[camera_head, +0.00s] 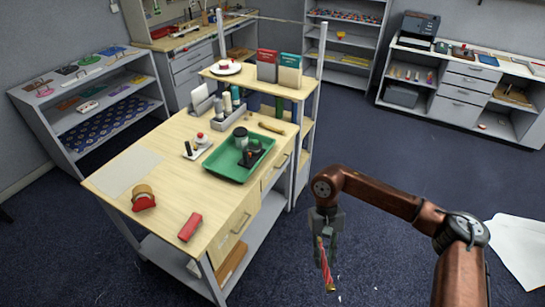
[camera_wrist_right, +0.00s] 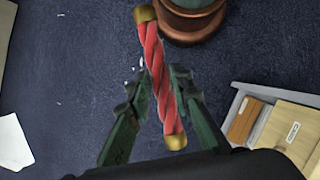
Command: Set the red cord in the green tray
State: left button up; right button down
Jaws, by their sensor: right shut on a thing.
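The red cord (camera_wrist_right: 158,75) is a short twisted rope with brass ends. My right gripper (camera_wrist_right: 160,90) is shut on it around the middle, and both brass ends stick out. In the head view the cord (camera_head: 325,262) hangs slanting below my right gripper (camera_head: 326,245), over the floor to the right of the table. The green tray (camera_head: 217,175) lies on the wooden table, left of and beyond the gripper. A grey-lidded jar (camera_head: 241,138) and a black object (camera_head: 252,156) are in the tray, toward its far and right sides. My left gripper is not in view.
A red block (camera_head: 190,227) and a brown-and-red object (camera_head: 143,197) lie on the near part of the table (camera_head: 165,250). A raised shelf with books (camera_head: 267,66) stands behind the tray.

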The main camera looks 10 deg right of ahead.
aim_at(230, 169)
jog(key=z, duration=0.05)
jog(key=i, duration=1.5)
jog(key=u, duration=1.75)
